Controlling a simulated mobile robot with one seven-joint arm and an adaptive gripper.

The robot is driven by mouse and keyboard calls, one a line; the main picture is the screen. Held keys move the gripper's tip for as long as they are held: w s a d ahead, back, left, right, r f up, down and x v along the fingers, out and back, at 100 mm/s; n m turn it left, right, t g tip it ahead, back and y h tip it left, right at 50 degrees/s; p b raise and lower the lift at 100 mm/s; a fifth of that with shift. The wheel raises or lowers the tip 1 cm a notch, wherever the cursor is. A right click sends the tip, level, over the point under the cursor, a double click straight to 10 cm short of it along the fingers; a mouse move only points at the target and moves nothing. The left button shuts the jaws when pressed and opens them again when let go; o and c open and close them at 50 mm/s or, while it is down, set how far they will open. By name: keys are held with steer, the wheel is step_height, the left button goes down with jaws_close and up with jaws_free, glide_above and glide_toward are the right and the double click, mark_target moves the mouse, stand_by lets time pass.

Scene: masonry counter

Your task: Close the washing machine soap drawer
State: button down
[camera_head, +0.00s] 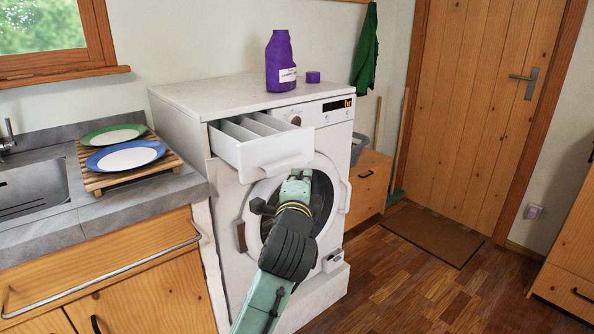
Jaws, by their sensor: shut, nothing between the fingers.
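The white washing machine (225,94) stands right of the sink counter. Its soap drawer (262,151) is pulled out at the upper left of the front, with its compartments showing from above and a handle on its face. My arm reaches up from the bottom of the picture in front of the round door. My gripper (297,177) is at the upper part of the door, just below the drawer's handle. It is shut and holds nothing. The arm hides part of the door, and I cannot tell whether the gripper touches the drawer.
A purple detergent bottle (280,62) and its cap (313,77) stand on the machine top. Two plates lie on a wooden rack (95,184) on the counter (140,203) at left. Wooden drawers (369,186) stand right of the machine. The floor at right is clear around a doormat (431,234).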

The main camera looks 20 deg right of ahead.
steer(key=shift+w+a, duration=0.25)
steer(key=shift+w, duration=0.35)
steer(key=shift+w, duration=0.1)
steer(key=w+a, duration=0.2)
steer(key=w, duration=0.4)
steer(key=w+a, duration=0.2)
steer(key=w, duration=0.4)
steer(key=w+a+b, duration=0.1)
steer(key=w+a, duration=0.1)
steer(key=w, duration=0.4)
steer(key=shift+w+a, duration=0.1)
steer(key=shift+a, duration=0.25)
steer(key=shift+w+a, duration=0.15)
steer(key=shift+w, duration=0.1)
